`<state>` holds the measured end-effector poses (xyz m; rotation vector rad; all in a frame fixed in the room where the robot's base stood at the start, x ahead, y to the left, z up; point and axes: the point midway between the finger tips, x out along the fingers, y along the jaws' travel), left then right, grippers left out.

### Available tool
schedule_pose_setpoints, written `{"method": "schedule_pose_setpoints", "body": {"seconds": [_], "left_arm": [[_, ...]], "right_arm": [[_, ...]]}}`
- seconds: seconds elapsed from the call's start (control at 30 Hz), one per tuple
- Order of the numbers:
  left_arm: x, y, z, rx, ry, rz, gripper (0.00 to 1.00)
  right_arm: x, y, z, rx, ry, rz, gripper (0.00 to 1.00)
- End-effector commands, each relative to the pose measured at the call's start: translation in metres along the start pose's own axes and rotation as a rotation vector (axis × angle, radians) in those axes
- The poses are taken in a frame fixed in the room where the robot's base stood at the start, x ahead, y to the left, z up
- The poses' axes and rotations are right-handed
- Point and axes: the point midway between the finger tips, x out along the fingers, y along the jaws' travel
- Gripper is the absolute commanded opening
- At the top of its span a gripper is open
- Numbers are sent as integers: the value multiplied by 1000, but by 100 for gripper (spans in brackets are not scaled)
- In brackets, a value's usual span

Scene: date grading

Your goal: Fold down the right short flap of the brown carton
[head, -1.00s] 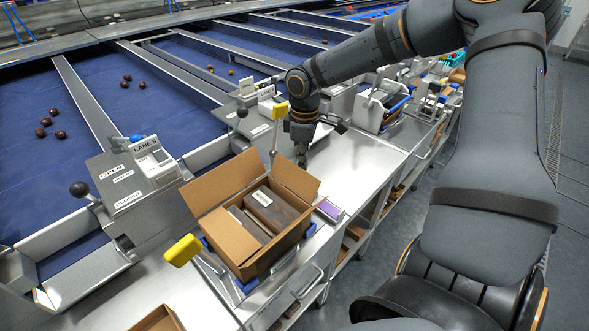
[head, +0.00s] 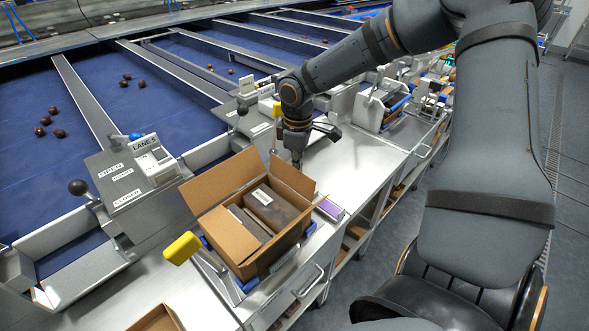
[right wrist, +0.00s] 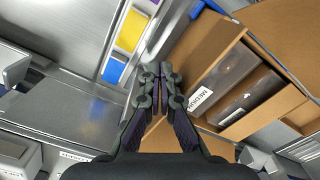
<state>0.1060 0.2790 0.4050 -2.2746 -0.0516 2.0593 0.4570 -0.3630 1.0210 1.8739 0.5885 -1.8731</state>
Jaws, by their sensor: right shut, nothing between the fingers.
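The brown carton (head: 251,265) stands open-topped, with dark boxes (head: 270,207) inside. In the right wrist view the fingers (right wrist: 161,72) are together and empty, beside the carton's brown cardboard (right wrist: 204,68). My left gripper is not in view.
The carton sits in a blue-cornered holder on a steel bench (head: 350,163). A yellow block (head: 182,248) stands at its front left. The lane 5 control box (head: 140,175) is at the left. Bench right of the gripper is clear.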

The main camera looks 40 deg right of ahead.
Motion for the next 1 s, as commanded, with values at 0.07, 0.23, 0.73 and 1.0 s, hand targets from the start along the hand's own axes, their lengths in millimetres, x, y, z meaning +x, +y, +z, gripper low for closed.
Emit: {"method": "schedule_pose_setpoints", "body": {"seconds": [0.07, 0.23, 0.73, 1.0], "left_arm": [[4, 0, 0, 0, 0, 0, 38], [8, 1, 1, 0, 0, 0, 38], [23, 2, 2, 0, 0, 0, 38], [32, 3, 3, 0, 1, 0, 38]], "right_arm": [[6, 0, 0, 0, -1, -1, 0], [15, 0, 0, 0, -1, -1, 0], [40, 0, 0, 0, -1, 0, 0], [53, 0, 0, 0, -1, 0, 0]]}}
